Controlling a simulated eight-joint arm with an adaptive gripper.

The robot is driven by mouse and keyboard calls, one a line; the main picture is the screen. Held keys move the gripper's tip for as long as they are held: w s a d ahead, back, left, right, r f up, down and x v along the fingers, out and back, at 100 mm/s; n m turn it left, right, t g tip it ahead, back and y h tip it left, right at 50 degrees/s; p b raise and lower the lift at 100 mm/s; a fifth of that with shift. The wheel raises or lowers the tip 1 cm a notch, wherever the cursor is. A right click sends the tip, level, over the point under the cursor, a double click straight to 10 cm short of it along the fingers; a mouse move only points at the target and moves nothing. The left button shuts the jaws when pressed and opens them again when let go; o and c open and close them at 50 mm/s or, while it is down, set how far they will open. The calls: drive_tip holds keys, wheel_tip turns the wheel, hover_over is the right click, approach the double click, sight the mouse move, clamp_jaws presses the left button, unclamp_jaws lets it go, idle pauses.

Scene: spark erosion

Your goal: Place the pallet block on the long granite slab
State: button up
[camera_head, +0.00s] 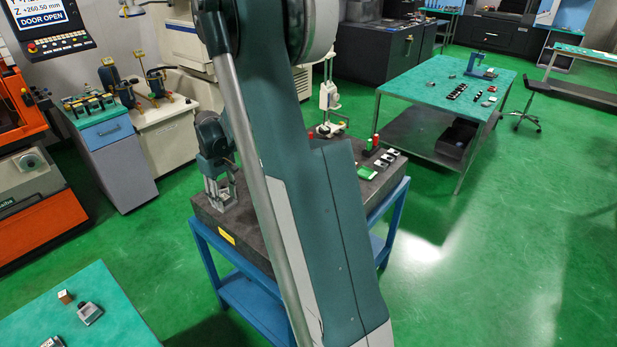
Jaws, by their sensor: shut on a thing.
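My gripper (219,190) is over the near left end of the long granite slab (242,222), with its fingers pointing down. It is shut on a small grey block, the pallet block (224,201), which shows low between the fingers. The fingers hide part of the block. The block is at or just above the slab's top; I cannot tell whether it touches. The dark slab lies on a blue stand, and my arm hides its middle.
Several small parts, a green piece (367,172) and a red-topped item (376,142) are on the slab's far right part. A white stand (328,100) rises behind it. A green-topped table (110,310) with small items is at lower left. Bare slab surrounds the gripper.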

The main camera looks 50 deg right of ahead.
hover_over(243, 219)
drive_tip(key=shift+r+m, duration=0.25)
drive_tip(key=shift+m, duration=0.05)
drive_tip(key=shift+f, duration=0.1)
drive_tip(key=shift+f, duration=2.8)
drive_tip(key=shift+f, duration=0.1)
drive_tip(key=shift+a+f+p, duration=0.1)
drive_tip(key=shift+f+p, duration=0.25)
drive_tip(key=shift+f, duration=1.65)
drive_tip(key=shift+f, duration=0.2)
drive_tip(key=o, duration=1.1)
drive_tip(key=shift+o, duration=0.2)
drive_tip(key=shift+r, duration=0.15)
